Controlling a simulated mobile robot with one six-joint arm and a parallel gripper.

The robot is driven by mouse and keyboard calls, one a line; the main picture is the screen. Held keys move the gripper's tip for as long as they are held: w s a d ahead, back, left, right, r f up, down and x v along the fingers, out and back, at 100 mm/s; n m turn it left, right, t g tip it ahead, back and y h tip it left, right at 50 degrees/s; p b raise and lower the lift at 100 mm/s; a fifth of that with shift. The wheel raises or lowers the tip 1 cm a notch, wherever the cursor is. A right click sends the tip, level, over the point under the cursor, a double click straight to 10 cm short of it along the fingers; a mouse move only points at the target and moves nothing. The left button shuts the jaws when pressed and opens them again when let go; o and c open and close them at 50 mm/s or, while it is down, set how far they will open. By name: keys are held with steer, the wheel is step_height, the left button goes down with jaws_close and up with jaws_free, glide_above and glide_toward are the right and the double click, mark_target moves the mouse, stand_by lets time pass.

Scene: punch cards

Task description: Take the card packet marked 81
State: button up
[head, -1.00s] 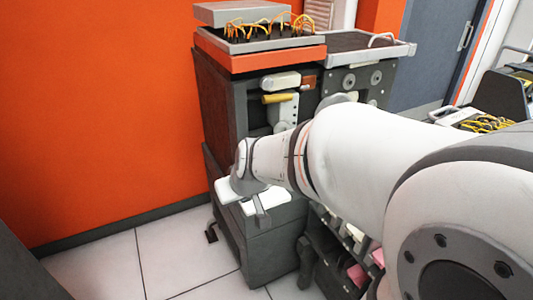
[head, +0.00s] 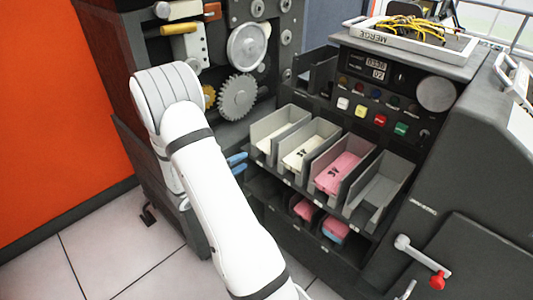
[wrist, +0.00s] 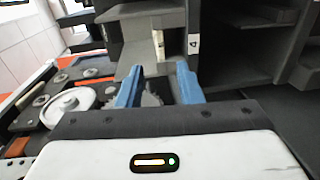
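In the head view, a cream card packet (head: 304,152) with dark marks lies in one upper bin. A pink card packet (head: 338,174) with dark marks lies in the bin to its right. Another pale packet (head: 277,136) lies in the leftmost bin. The marks are too small to read surely, so I cannot tell which packet is 81. My gripper's blue fingers (head: 237,163) show just left of the bins, partly hidden by my arm. In the wrist view my gripper (wrist: 160,85) has its two blue fingers apart, with nothing seen between them.
An empty-looking bin (head: 380,190) is at the right of the row. Lower bins hold pink packets (head: 304,209) and a pink and blue one (head: 335,230). Gears (head: 238,97) stand behind my arm. A red-knobbed crank (head: 437,280) juts out at lower right.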

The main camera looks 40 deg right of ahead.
mark_target(263, 150)
steer(key=d, duration=0.3)
steer(key=d+b, duration=0.1)
steer(key=d, duration=0.3)
steer(key=d+f+b, duration=0.1)
steer(key=d, duration=0.2)
steer(key=shift+w+d, duration=0.3)
steer(key=shift+d, duration=0.1)
steer(key=shift+w+d+f, duration=0.1)
steer(key=shift+d+f, duration=0.05)
steer(key=shift+d, duration=0.85)
jaws_close()
steer(key=shift+r+p, duration=1.15)
steer(key=shift+p, duration=0.2)
